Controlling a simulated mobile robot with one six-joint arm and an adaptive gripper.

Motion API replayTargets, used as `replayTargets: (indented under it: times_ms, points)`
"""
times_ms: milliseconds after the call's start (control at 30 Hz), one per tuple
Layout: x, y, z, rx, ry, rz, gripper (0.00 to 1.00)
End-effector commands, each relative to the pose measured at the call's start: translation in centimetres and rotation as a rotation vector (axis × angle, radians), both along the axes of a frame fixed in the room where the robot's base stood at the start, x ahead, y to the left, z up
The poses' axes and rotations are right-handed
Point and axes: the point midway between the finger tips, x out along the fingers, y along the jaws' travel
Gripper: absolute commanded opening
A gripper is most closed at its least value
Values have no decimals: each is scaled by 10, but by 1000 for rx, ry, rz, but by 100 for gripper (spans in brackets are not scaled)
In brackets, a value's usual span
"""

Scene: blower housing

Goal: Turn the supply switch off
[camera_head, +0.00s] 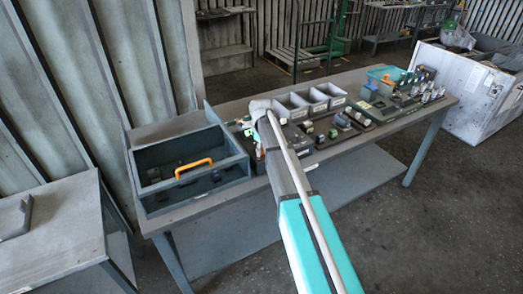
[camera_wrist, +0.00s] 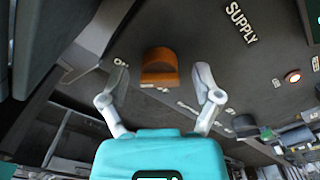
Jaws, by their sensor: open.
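The supply switch, an orange-brown knob (camera_wrist: 160,68), sits on a dark panel (camera_wrist: 205,35) in the wrist view, with white SUPPLY lettering (camera_wrist: 240,22) to its upper right. My gripper (camera_wrist: 162,74) is open, with one grey finger on each side of the knob. Gaps show between the knob and both fingers, so it is not gripped. Small white marks lie around the knob, too small to read surely. In the head view my arm reaches over the bench and hides the switch.
A grey open box (camera_head: 245,172) with an orange handle (camera_head: 193,170) stands left on the bench (camera_head: 345,158). Several grey bins (camera_head: 292,105) and small parts sit at the back and right. A round red button or lamp (camera_wrist: 292,76) is right of the knob.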

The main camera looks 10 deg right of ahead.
Motion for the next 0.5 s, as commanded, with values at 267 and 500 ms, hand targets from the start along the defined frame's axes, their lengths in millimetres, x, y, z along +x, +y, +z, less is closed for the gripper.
replayTargets:
  times_ms: [267, 500]
  points:
    - [0, 0, 0, 0, 0, 0, 63]
    - [0, 0, 0, 0, 0, 0, 19]
